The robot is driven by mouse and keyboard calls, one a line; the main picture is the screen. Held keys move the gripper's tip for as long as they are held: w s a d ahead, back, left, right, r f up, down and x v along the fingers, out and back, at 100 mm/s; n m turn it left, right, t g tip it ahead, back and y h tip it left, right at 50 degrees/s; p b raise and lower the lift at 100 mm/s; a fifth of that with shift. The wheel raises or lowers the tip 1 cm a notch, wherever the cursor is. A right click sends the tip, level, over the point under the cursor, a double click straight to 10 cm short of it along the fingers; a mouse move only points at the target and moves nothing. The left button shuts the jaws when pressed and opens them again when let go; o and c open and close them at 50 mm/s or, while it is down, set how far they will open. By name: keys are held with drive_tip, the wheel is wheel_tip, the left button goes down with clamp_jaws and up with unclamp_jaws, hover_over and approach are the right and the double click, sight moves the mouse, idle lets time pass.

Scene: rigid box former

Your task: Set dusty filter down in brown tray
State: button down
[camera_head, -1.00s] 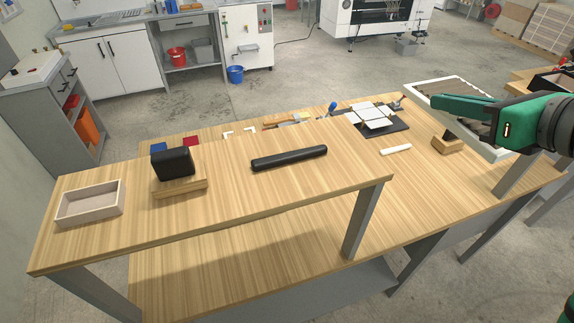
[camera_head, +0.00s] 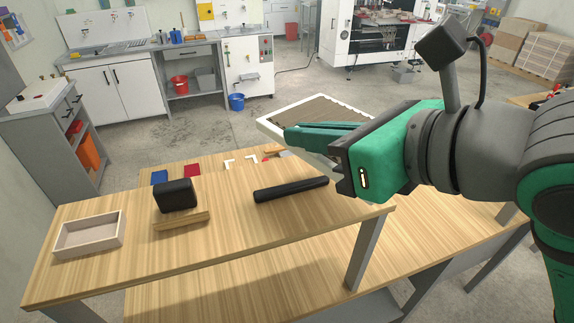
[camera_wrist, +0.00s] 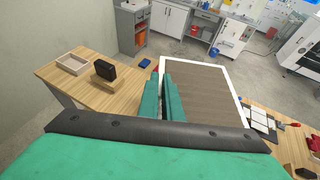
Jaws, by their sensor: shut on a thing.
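The dusty filter (camera_head: 318,108) is a flat panel with a white frame and a brown-grey face. My gripper (camera_head: 291,133) is shut on its edge and holds it raised above the bench, beyond the long black bar. In the wrist view the filter (camera_wrist: 208,88) extends to the right of the green fingers (camera_wrist: 161,80). The exact grip contact is partly hidden. A light brown, pinkish tray (camera_head: 93,250) stands empty at the left end of the raised shelf, well apart from my gripper. It also shows at upper left in the wrist view (camera_wrist: 73,66).
On the shelf (camera_head: 235,222), a black block (camera_head: 175,196) stands by a wooden piece (camera_head: 181,221), right of the tray. The black bar (camera_head: 291,189) lies farther right. Blue (camera_head: 159,177) and red (camera_head: 192,170) squares lie behind. Shelf space between tray and block is clear.

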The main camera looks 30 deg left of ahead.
drive_tip(key=w+f, duration=0.1)
drive_tip(key=w, duration=0.1)
drive_tip(key=w+a+f, duration=0.1)
drive_tip(key=w, duration=0.2)
drive_tip(key=w+a+f, duration=0.1)
drive_tip(key=w, duration=0.2)
drive_tip(key=shift+a+f, duration=0.25)
drive_tip(key=shift+f, duration=0.15)
drive_tip(key=w+f, duration=0.2)
drive_tip(key=w+a+f, duration=0.1)
drive_tip(key=w+f, duration=0.1)
drive_tip(key=f, duration=0.1)
drive_tip(key=shift+w+a+f, duration=0.1)
drive_tip(key=shift+w+f, duration=0.05)
drive_tip(key=shift+w, duration=0.1)
drive_tip(key=shift+w+a+f, duration=0.1)
drive_tip(key=shift+w+f, duration=0.05)
drive_tip(key=shift+f, duration=0.8)
drive_tip(key=shift+w+f, duration=0.1)
drive_tip(key=shift+f, duration=0.8)
drive_tip(key=shift+f, duration=0.1)
drive_tip(key=c, duration=1.9)
unclamp_jaws()
drive_tip(key=shift+c, duration=0.2)
